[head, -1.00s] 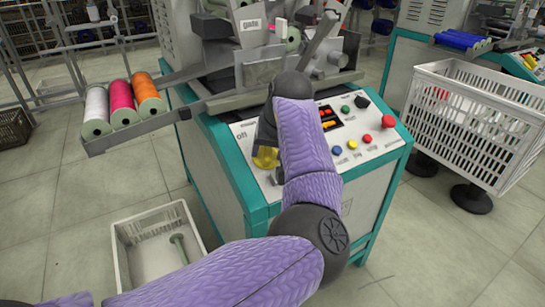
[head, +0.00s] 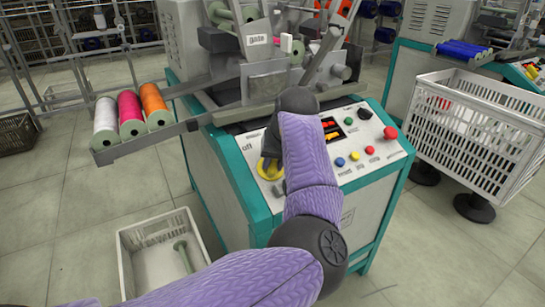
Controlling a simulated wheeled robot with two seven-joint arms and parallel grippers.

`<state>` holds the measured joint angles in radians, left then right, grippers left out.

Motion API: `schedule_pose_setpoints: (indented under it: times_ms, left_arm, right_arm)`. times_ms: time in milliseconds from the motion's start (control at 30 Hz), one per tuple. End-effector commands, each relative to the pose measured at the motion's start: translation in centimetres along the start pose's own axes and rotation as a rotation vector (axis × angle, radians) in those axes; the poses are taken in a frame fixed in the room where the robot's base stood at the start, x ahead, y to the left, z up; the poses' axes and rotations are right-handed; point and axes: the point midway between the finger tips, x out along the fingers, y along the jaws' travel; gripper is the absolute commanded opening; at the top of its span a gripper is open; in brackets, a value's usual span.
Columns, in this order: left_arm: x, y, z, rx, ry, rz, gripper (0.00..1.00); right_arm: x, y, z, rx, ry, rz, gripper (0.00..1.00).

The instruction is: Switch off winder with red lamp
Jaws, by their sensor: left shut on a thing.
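The winder (head: 228,165) is a grey and teal machine with a sloped white control panel (head: 330,182). A yellow rotary switch (head: 263,175) sits at the panel's left side, near an "off" label. My left gripper (head: 270,166) is down at this switch and shut on it, with my purple arm covering part of the panel. The exact angle of the switch handle is hard to make out. A small red-orange lit display (head: 330,126) shows near the panel's top. I cannot single out a separate red lamp. My right gripper is not in view.
The panel also has a red mushroom button (head: 390,132), a black knob (head: 364,113) and several small coloured buttons. A rail holds white, pink and orange spools (head: 130,116). White crates stand on the floor at left (head: 128,270) and on a stand at right (head: 455,160).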

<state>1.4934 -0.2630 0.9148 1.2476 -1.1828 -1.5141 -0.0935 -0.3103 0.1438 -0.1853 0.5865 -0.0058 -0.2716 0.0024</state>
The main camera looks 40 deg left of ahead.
Motion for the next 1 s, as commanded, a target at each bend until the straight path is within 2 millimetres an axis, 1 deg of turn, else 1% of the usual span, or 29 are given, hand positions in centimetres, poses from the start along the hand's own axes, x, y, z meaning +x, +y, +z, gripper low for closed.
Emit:
schedule_pose_setpoints:
  times_ms: [33,333,433,500,667,1000]
  left_arm:
    - [-0.6,-0.1,-0.1,-0.011,-0.001,0.003,0.00]
    - [-0.9,-0.2,-0.2,-0.125,-0.002,0.001,0.00]
    - [-1.0,-0.3,-0.3,-0.195,-0.002,-0.001,0.00]
    - [-0.7,-0.2,-0.2,-0.262,-0.002,-0.002,0.00]
    - [-0.1,0.1,0.0,-0.416,-0.003,-0.006,0.00]
    - [0.1,0.2,-0.1,-0.723,-0.001,-0.009,0.00]
  right_arm:
    - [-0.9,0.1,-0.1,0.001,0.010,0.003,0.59]
    - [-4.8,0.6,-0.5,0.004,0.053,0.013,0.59]
    - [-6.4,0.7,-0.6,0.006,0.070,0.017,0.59]
    - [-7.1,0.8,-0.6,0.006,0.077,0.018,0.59]
    - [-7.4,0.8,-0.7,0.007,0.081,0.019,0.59]
    - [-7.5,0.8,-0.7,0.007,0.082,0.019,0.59]
